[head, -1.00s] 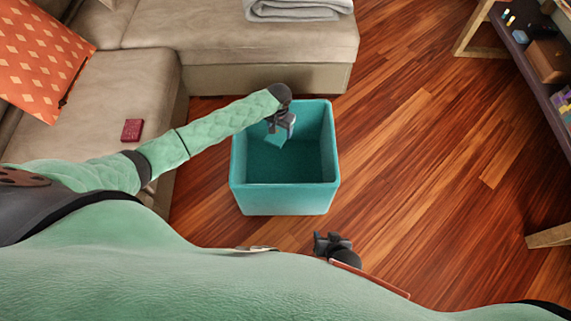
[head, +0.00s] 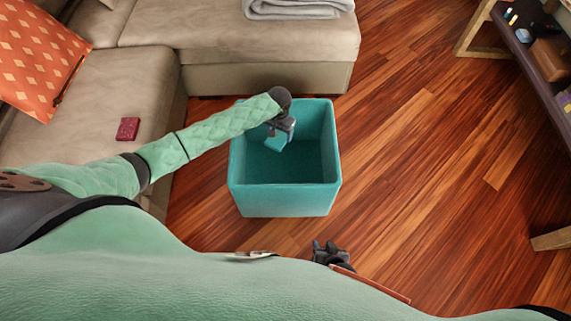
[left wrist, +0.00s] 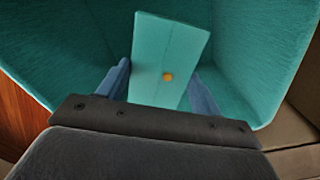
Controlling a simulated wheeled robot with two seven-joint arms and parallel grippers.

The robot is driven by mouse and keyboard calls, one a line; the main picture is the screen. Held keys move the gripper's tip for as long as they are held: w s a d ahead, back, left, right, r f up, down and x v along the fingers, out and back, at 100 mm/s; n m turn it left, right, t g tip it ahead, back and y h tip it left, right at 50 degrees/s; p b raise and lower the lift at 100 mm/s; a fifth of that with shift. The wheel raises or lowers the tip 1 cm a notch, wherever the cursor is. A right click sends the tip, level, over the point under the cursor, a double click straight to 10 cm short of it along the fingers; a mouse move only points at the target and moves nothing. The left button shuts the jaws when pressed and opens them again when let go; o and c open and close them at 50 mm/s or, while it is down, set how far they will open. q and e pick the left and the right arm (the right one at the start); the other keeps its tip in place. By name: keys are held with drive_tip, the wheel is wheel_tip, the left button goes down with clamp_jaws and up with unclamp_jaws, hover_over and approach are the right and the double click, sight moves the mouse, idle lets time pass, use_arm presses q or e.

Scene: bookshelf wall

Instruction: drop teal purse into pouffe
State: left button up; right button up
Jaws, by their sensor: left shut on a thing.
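The teal purse (left wrist: 168,60) is a flat rectangle with a small gold button. My left gripper (head: 281,130) is shut on it, with a finger on each side in the left wrist view. The purse also shows as a small teal patch below the gripper in the head view (head: 275,144). The teal pouffe (head: 285,200) is an open box on the floor. The left gripper and purse are over its opening, toward the back left. How deep the purse hangs is hard to tell. My right gripper (head: 328,252) is near my body, in front of the pouffe; its fingers are too small to judge.
A beige sofa (head: 220,50) stands behind and left of the pouffe, with a dark red wallet-like item (head: 128,129), an orange cushion (head: 38,55) and a grey blanket (head: 298,8). A shelf (head: 530,62) is at the right. Wood floor (head: 420,170) right of the pouffe is clear.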

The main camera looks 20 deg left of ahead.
use_arm(q)
drive_tip(key=o, duration=1.1)
drive_tip(key=shift+r+p, duration=0.3)
drive_tip(key=shift+r, duration=3.6)
